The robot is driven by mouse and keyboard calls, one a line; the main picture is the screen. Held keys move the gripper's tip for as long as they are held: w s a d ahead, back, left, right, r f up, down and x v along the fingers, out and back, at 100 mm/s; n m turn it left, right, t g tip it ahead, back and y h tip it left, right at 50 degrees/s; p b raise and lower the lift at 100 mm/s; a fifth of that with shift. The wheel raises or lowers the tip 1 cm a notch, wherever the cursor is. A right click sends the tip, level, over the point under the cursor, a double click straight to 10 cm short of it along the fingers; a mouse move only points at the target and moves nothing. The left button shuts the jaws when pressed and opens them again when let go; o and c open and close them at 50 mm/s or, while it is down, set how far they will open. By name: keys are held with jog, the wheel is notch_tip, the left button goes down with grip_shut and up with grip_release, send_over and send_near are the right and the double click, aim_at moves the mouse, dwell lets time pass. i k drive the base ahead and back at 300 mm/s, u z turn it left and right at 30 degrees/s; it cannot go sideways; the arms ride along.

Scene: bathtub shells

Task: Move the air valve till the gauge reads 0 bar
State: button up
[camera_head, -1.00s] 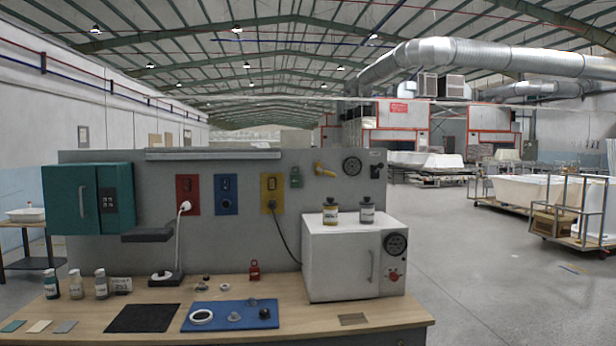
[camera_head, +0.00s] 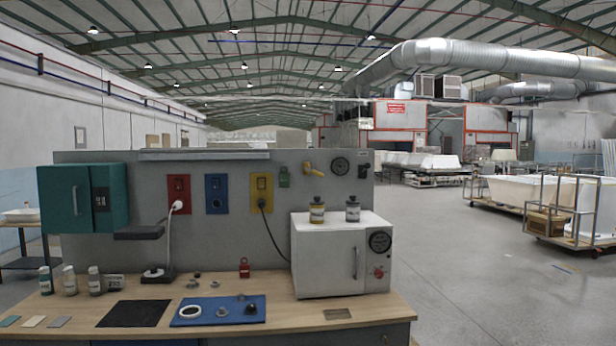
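The gauge's needle and numbers are too small to read. A dark fitting (camera_head: 364,170) is fixed right of the gauge. My gripper is not in view.
The white oven (camera_head: 325,262) stands on the wooden bench (camera_head: 390,310) below the valve, with two jars (camera_head: 317,212) on top. A teal cabinet (camera_head: 75,198) juts from the panel's left. Open floor (camera_head: 470,270) lies right of the bench, with trolleys (camera_head: 565,208) beyond.

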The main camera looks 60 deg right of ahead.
aim_at(307, 169)
jog(key=u, duration=0.1)
jog(key=k, duration=1.7)
jog(key=z, duration=0.6)
jog(key=i, duration=1)
